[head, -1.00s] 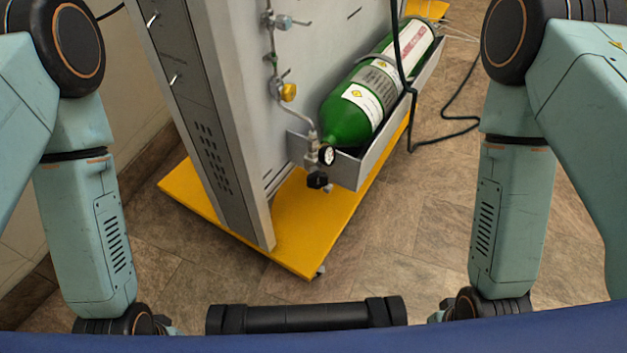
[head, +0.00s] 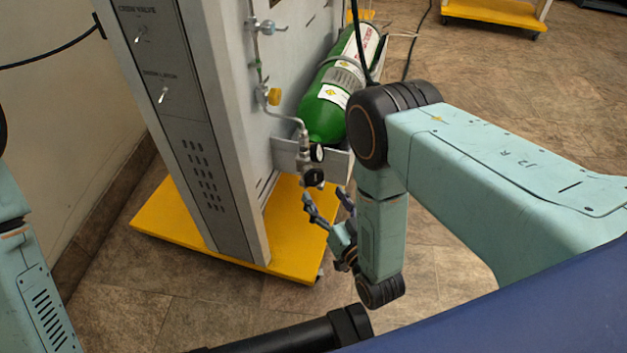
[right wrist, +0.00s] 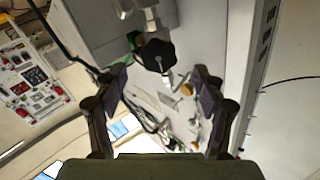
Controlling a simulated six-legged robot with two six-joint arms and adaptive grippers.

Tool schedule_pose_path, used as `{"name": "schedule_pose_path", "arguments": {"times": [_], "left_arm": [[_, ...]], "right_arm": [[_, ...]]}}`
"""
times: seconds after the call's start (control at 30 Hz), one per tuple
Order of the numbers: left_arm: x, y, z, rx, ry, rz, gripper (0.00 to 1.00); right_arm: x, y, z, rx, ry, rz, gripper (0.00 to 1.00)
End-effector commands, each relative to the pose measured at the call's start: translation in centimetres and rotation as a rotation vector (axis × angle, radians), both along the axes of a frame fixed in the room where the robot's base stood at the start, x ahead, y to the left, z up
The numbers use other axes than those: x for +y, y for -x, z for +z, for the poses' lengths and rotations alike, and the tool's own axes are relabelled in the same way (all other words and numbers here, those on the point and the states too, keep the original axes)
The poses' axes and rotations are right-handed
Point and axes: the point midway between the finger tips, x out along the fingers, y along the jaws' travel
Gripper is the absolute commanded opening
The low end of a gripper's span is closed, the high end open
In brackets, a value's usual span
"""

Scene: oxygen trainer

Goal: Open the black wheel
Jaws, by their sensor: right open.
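The black wheel (head: 313,177) sits at the bottom of the valve fitting below the neck of the green oxygen cylinder (head: 325,110). A small round gauge (head: 317,153) is just above it. My right gripper (head: 327,203) is open just below the wheel, apart from it in the head view. In the right wrist view the black wheel (right wrist: 155,56) shows beyond the gap between the open fingers (right wrist: 160,88), a little above their tips. Nothing is between the fingers. My left gripper is out of view; only part of the left arm shows.
The grey cabinet panel (head: 215,130) stands left of the cylinder on a yellow base (head: 170,225). A yellow knob (head: 274,96) and metal piping are on the panel. A dark hose runs near the cylinder.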

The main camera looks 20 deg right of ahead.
Motion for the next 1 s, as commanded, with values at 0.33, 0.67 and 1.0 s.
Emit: {"name": "schedule_pose_path", "arguments": {"times": [0.33,0.67,1.0], "left_arm": [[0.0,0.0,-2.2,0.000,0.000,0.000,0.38],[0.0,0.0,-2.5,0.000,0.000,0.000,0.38],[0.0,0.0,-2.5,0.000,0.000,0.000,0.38]], "right_arm": [[0.2,-5.3,-0.2,0.000,0.001,-0.001,0.70],[0.7,-6.5,0.0,0.003,0.000,-0.001,0.70],[1.0,-6.4,0.0,0.004,0.001,0.000,0.51]]}}
